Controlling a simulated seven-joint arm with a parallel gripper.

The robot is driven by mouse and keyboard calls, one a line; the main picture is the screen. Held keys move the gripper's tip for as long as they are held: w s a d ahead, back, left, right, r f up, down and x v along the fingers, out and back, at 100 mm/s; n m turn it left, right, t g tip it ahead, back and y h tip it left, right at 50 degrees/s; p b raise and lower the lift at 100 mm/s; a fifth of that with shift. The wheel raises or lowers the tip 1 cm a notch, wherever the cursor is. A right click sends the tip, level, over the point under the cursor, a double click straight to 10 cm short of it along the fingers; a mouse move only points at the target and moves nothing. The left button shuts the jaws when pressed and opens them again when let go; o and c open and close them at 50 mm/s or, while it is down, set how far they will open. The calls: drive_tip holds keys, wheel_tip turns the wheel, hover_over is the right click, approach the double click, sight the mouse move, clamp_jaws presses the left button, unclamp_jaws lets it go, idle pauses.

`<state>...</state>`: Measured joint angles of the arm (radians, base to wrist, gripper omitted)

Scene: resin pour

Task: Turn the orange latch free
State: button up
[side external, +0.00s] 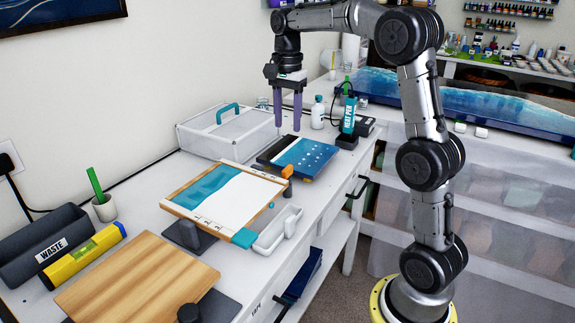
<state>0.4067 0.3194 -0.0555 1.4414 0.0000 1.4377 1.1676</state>
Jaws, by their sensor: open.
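The orange latch (287,171) is a small piece at the right corner of a tilted, wood-framed board (240,205) with a white and blue surface. A dark post stands just under the latch. My gripper (287,125) points straight down, with its two purple fingers apart and nothing between them. It hangs above and behind the latch, near the far edge of a dark blue panel (310,150), and does not touch the latch. The latch's exact angle is too small to tell.
A white box with a teal handle (205,130) stands behind the board. A teal bottle (349,115) and a white bottle (318,112) stand to the right. A white tray (275,232) sits at the front edge. A yellow level (80,255), WASTE bin (40,240) and wooden board (140,275) lie left.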

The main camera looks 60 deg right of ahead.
sight(287, 168)
wheel_tip(287, 168, down, 13)
drive_tip(key=shift+f, duration=0.1)
idle(0.4)
clamp_jaws()
